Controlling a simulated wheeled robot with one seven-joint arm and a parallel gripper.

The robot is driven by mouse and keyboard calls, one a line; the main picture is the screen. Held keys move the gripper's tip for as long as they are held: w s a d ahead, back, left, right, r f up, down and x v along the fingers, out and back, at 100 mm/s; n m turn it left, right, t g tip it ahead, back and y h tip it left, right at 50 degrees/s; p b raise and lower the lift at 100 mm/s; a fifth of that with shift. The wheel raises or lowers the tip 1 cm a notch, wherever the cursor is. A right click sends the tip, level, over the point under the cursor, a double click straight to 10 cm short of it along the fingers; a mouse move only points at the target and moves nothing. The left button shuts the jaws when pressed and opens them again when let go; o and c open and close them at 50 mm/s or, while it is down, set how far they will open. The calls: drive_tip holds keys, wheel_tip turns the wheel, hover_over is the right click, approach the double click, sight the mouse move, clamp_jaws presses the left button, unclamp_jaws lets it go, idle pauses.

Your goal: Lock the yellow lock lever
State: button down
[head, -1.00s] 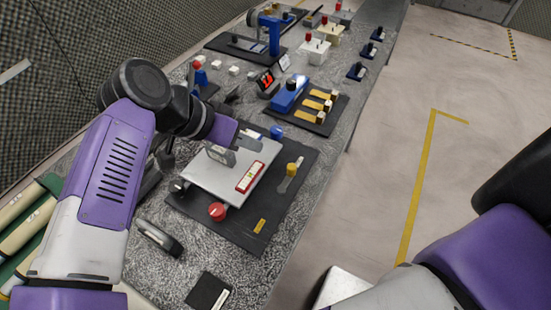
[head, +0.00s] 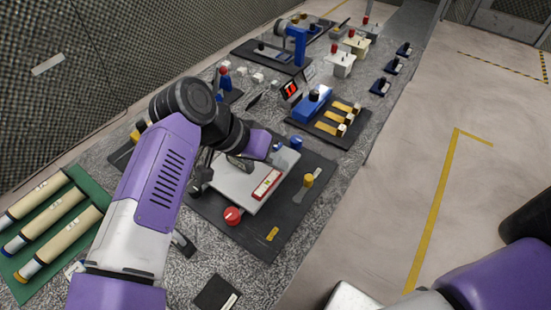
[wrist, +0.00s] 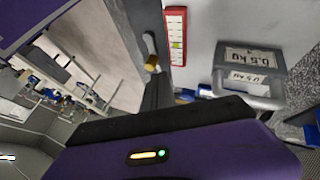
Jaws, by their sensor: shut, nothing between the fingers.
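The yellow lock lever (head: 308,180) has a yellow knob on a short grey arm. It stands on the right side of a dark base board (head: 277,215), beside a light grey plate (head: 228,188). In the wrist view a brass-yellow knob (wrist: 152,63) on a grey arm shows near the top centre; it looks like the same lever. My gripper (head: 258,143) is above the far part of the plate, left of and beyond the lever and apart from it. Its purple body and black front edge (wrist: 170,118) fill the lower wrist view. It is shut and empty; its fingertips are not clearly seen.
A grey weight marked 0.5 kg (wrist: 252,70) and a red-framed gauge (head: 266,184) are on the plate. A red knob (head: 233,216) and a blue knob (head: 296,143) stand at its edges. Open floor lies right.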

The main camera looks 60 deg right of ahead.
sight(303, 188)
drive_tip(key=x, duration=0.6)
drive_tip(key=shift+s+d+f, duration=0.15)
drive_tip(key=shift+d+f, duration=0.05)
drive_tip(key=shift+f, duration=0.1)
drive_tip(key=shift+a, duration=0.1)
